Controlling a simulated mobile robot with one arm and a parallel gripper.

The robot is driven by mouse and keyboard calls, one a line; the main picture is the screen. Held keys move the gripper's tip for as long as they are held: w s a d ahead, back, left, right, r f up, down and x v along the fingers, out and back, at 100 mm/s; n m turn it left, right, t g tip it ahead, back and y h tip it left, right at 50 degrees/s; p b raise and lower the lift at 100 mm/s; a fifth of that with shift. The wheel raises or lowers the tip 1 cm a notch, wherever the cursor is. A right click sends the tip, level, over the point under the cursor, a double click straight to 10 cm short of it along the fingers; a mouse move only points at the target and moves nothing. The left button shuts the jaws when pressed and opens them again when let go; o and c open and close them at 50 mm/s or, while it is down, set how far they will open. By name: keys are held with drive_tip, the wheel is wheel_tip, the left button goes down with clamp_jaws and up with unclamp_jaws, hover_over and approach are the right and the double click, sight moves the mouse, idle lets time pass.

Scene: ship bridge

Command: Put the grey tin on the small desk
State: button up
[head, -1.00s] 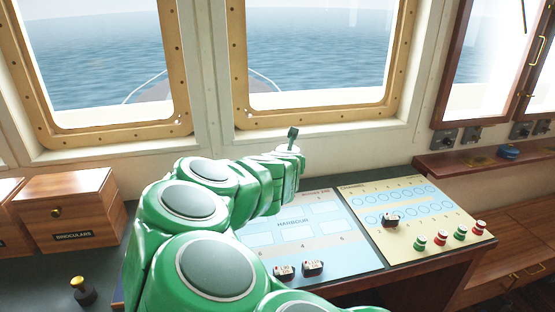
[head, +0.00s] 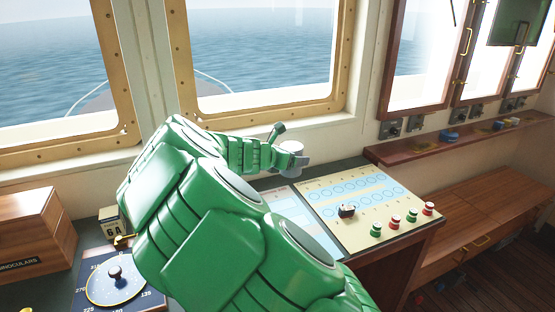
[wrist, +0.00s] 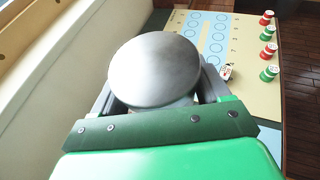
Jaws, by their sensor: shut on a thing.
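My gripper (head: 298,160) is shut on the grey tin (wrist: 155,70), a round can whose flat, dull metal top fills the middle of the wrist view. I cannot tell which surface, if any, in view is the small desk.
A yellow and blue board (head: 350,208) with red and green pieces (head: 395,222) and a dark-and-white piece (head: 347,211) lies right of my arm. A wooden box (head: 35,240) and a dial (head: 115,277) are left. A wooden bench (head: 475,225) and a shelf (head: 410,154) are at right.

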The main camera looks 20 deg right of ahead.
sight(300, 152)
drive_tip(key=shift+s+d+r+m+g+h, duration=0.15)
drive_tip(key=shift+s+d+r+m+g, duration=0.15)
drive_tip(key=shift+s+d+m+g, duration=0.25)
drive_tip(key=shift+s+d+r+m+g+h, duration=0.25)
drive_tip(key=shift+s+d+m+g, duration=0.2)
drive_tip(key=shift+d+g, duration=0.2)
drive_tip(key=shift+s+d+r+m+g+h, duration=0.1)
drive_tip(key=shift+s+d+r+m+g, duration=0.2)
drive_tip(key=shift+s+d+m+g, duration=0.25)
drive_tip(key=shift+f, duration=8.95)
drive_tip(key=shift+w+f, duration=0.1)
drive_tip(key=shift+f, duration=0.1)
drive_tip(key=o, duration=1.3)
drive_tip(key=shift+v, duration=3.9)
